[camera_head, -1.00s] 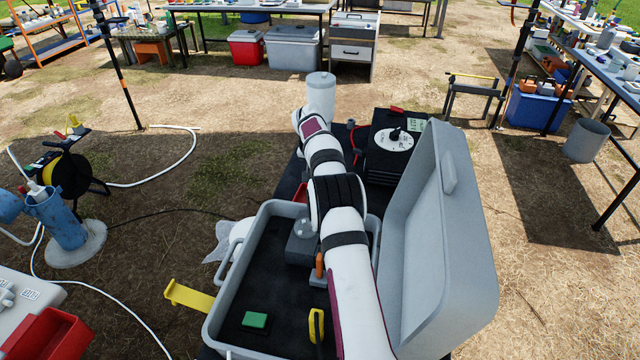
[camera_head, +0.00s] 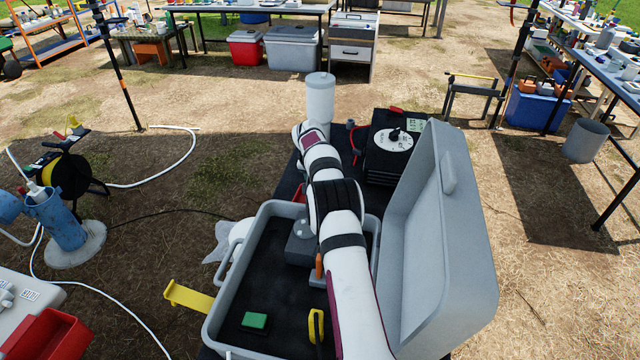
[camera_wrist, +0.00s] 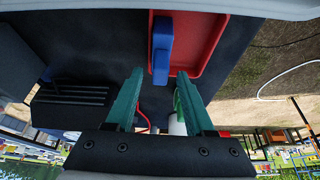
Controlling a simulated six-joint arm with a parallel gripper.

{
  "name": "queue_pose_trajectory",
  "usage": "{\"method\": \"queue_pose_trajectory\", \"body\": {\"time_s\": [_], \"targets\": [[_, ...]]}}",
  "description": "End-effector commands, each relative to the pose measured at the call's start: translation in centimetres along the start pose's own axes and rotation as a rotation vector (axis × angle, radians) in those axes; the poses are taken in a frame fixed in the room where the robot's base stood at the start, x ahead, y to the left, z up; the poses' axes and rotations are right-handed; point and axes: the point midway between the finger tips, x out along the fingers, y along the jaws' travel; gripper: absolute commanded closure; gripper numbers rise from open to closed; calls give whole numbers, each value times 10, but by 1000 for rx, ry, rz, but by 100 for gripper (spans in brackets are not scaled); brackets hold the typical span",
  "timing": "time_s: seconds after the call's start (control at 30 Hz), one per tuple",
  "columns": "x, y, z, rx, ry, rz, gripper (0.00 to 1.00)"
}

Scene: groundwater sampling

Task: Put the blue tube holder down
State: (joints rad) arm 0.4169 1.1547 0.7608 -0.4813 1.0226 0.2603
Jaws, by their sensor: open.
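The blue tube holder (camera_wrist: 162,45) shows in the wrist view at the left side of the red tray (camera_wrist: 204,50). My gripper (camera_wrist: 161,73) has its two teal fingers spread wide. The near end of the holder is in line with the gap between the fingertips, with clear space on both sides. Whether it rests fully on the tray floor I cannot tell. In the head view my arm hides the gripper and the holder, and only a sliver of red tray (camera_head: 300,196) shows.
A black box with a dial (camera_head: 393,150) stands right of my arm. A white cylinder (camera_head: 320,97) stands beyond my wrist. The open grey case (camera_head: 214,318) lies in front, its lid (camera_head: 445,240) raised on the right. A green block (camera_head: 254,321) lies inside the case.

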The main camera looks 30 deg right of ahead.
Motion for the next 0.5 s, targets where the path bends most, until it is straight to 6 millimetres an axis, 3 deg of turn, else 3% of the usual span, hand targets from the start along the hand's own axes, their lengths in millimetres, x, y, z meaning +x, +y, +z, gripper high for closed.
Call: {"method": "queue_pose_trajectory", "body": {"time_s": [0.13, 0.4, 0.5], "targets": [[-23, 0, -2, -1, 3, -1, 46], [-96, 0, -2, 0, 4, -1, 46], [-112, 0, -1, 0, 1, 0, 46]]}}
